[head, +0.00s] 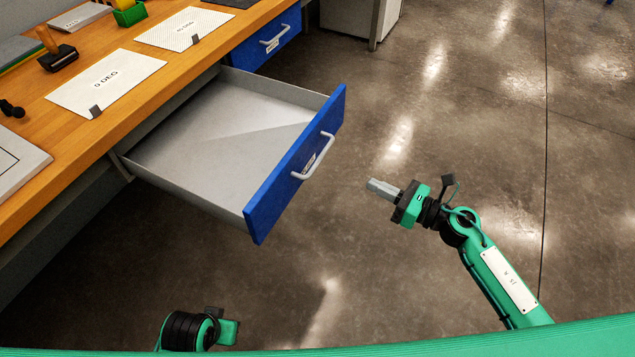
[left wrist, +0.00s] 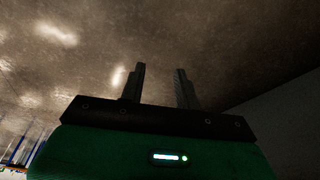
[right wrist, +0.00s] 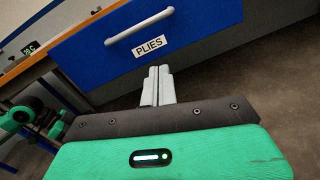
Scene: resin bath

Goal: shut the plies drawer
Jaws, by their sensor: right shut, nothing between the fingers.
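The plies drawer (head: 295,165) is pulled well out from under the bench, and its grey inside looks empty. Its blue front, with a pale bar handle (head: 313,156), also shows in the right wrist view (right wrist: 195,38), where a label (right wrist: 150,46) reads PLIES. My right gripper (head: 370,185) is shut and empty. It is in front of the drawer, to the right of the blue front and apart from it, with its fingers pointing toward it. My left gripper (left wrist: 160,82) is open and empty in the left wrist view, with only floor and a dark surface beyond it.
The wooden bench top (head: 130,85) carries white sheets (head: 106,82), a roller tool (head: 57,50) and a green bin (head: 129,12). A second blue drawer (head: 265,43) sits shut farther along the bench. A grey cabinet (head: 360,17) stands at the back. The floor around the drawer's front is clear.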

